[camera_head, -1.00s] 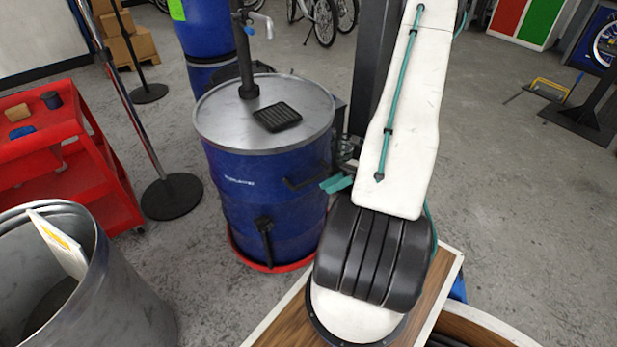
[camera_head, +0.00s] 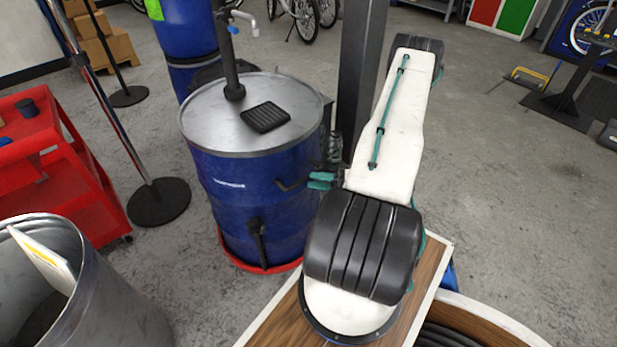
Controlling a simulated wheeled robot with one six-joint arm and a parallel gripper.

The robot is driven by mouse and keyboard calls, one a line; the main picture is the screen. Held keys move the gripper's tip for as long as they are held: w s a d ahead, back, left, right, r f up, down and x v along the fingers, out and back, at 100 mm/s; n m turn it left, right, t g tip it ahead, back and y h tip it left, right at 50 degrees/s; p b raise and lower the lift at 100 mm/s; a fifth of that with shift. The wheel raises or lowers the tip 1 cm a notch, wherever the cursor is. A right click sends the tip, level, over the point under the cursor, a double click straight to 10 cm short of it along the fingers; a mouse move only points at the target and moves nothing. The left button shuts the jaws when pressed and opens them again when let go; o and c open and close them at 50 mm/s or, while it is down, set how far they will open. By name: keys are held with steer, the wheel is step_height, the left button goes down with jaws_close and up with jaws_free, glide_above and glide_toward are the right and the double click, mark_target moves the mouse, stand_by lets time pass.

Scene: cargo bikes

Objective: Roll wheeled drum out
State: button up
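The wheeled drum (camera_head: 245,205) is blue with a grey metal lid and stands upright on a red base (camera_head: 262,265), left of my arm. A dark pump post and a ribbed black pad (camera_head: 266,117) are on its lid. A dark bar handle (camera_head: 290,185) sticks out from its right side, and another dark fitting is on its front. My gripper (camera_head: 321,180) has teal fingers and is at the right end of this handle. My arm hides part of it, and I cannot tell whether the fingers touch or enclose the handle. The drum's wheels cannot be made out.
A metal bin (camera_head: 110,300) is at front left, with a red cart (camera_head: 60,165) behind it. A post on a round black base (camera_head: 158,202) stands left of the drum. A second blue drum (camera_head: 190,30) is behind. Grey floor on the right (camera_head: 510,190) is mostly free.

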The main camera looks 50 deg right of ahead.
mark_target(306, 177)
steer(key=shift+x, duration=1.9)
